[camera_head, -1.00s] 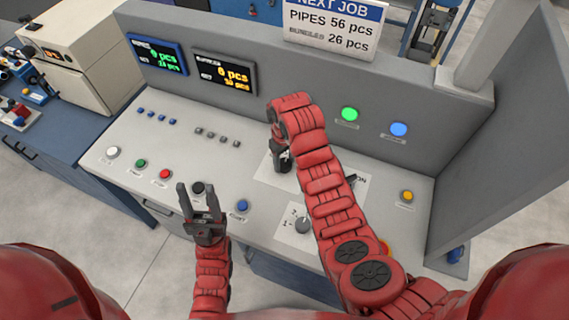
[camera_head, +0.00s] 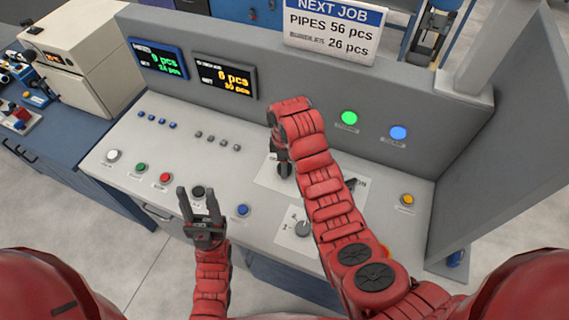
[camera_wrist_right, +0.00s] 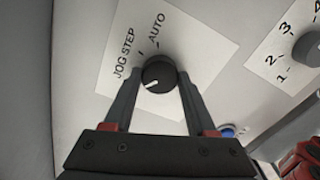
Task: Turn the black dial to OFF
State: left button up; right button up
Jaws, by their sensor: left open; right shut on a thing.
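A round black dial (camera_wrist_right: 158,74) with a white pointer mark sits on a white label plate in the right wrist view. The plate reads JOG, STEP and AUTO; the pointer aims to the lower left, away from these words. No OFF word is visible there. My right gripper (camera_wrist_right: 160,82) has one finger on each side of the dial and is shut on it. In the head view my right gripper (camera_head: 282,164) is over the console and largely hides the dial. My left gripper (camera_head: 200,203) is open and empty near the console's front edge.
A numbered dial (camera_head: 303,228) is nearer the front, also in the right wrist view (camera_wrist_right: 308,48). Another black control (camera_head: 351,184) is partly behind my right arm. Several coloured buttons, such as a blue one (camera_head: 242,210), dot the console. A grey panel wall (camera_head: 500,150) stands right.

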jog(key=shift+n, duration=0.6)
jog(key=o, duration=1.4)
notch_tip(320, 180, up, 7)
jog(key=p, duration=0.6)
jog(key=shift+r, duration=0.2)
jog(key=shift+r+p, duration=1.65)
jog(key=shift+r, duration=3.4)
